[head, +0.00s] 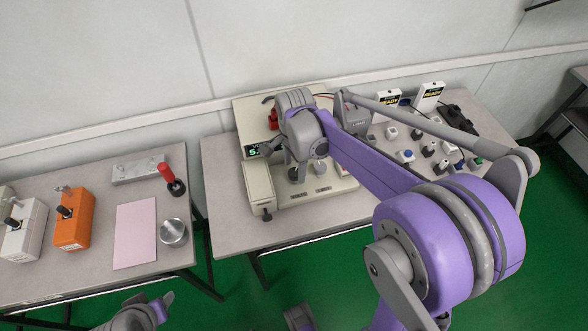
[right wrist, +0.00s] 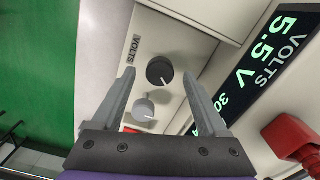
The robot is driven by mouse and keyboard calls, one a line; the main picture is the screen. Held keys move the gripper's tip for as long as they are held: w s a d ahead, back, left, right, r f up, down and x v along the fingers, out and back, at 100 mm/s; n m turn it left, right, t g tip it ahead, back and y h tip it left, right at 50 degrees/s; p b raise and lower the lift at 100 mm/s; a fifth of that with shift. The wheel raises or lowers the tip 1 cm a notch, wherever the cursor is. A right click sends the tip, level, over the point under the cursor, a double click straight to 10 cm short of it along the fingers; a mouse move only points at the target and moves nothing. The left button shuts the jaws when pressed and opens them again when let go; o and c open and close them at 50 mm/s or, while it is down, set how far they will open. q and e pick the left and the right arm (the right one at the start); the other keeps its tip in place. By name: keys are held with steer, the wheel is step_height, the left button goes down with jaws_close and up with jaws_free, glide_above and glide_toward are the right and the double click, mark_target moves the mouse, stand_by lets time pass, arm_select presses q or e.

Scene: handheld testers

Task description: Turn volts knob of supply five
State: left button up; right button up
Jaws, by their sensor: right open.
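The beige power supply (head: 258,186) stands on the right-hand table, partly hidden by my right arm. Its green display (right wrist: 262,75) reads 5.5 V in the right wrist view. A dark round volts knob (right wrist: 160,72) with a white pointer line sits beside the printed word VOLTS. A lighter grey knob (right wrist: 144,109) is below it in that view. My right gripper (head: 291,166) is over the supply, its open fingers on either side of the dark knob in the wrist view; contact cannot be told. Part of my left arm (head: 140,314) shows at the bottom left.
A red part (right wrist: 292,136) is beside the display. Several small devices and knobs, with two upright black-and-yellow labelled boxes (head: 428,96), stand to the right. The left table holds an orange box (head: 74,222), a pink sheet (head: 135,234) and a metal cylinder (head: 173,232). A gap separates the tables.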

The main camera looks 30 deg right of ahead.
steer(key=shift+f, duration=0.7)
jaws_close()
